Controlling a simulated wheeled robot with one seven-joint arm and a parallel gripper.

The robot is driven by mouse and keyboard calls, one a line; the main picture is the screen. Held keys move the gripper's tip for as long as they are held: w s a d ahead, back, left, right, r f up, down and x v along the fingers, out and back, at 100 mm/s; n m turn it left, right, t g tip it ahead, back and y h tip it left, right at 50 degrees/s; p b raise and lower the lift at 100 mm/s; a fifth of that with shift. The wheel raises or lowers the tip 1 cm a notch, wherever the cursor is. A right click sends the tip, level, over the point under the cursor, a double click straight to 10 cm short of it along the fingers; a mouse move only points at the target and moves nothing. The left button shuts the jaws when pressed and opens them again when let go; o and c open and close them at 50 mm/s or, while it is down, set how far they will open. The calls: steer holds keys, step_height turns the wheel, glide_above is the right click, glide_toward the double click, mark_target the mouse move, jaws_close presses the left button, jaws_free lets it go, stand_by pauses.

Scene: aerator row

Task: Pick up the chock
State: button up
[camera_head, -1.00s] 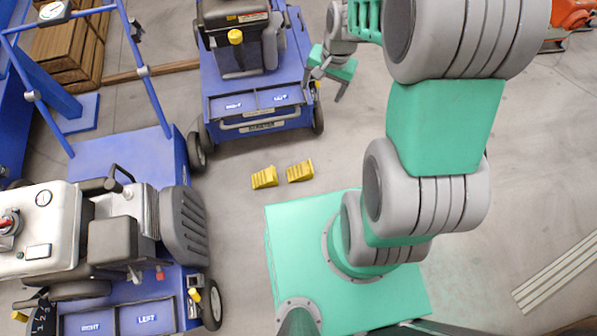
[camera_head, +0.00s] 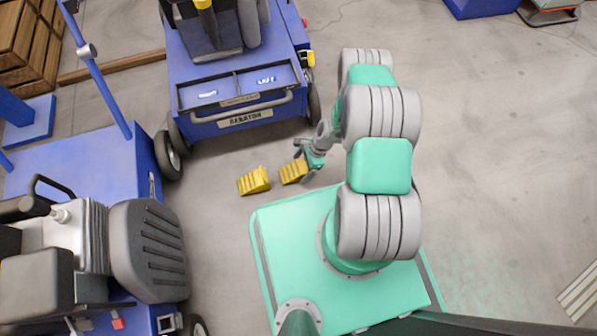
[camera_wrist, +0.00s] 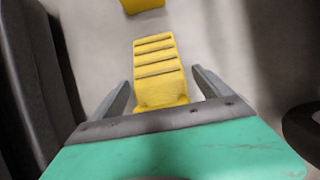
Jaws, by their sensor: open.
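Two yellow ribbed wedge chocks lie side by side on the floor in front of the blue machine. The right chock (camera_head: 293,171) is beside my gripper (camera_head: 304,160). In the wrist view that chock (camera_wrist: 160,72) lies between the two open fingers of my gripper (camera_wrist: 162,88), its near end close to the palm. Whether the fingers touch it I cannot tell. The left chock (camera_head: 254,181) lies a short way off, and a yellow piece at the top edge of the wrist view (camera_wrist: 143,5) looks like it.
A blue aerator (camera_head: 240,95) stands just behind the chocks, with its wheel (camera_head: 168,156) at the left. Another blue machine (camera_head: 85,180) with a grey engine fills the left. Wooden crates (camera_head: 28,45) stand at the upper left.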

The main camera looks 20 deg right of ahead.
steer(key=shift+x, duration=1.2)
steer(key=shift+r, duration=0.1)
jaws_close()
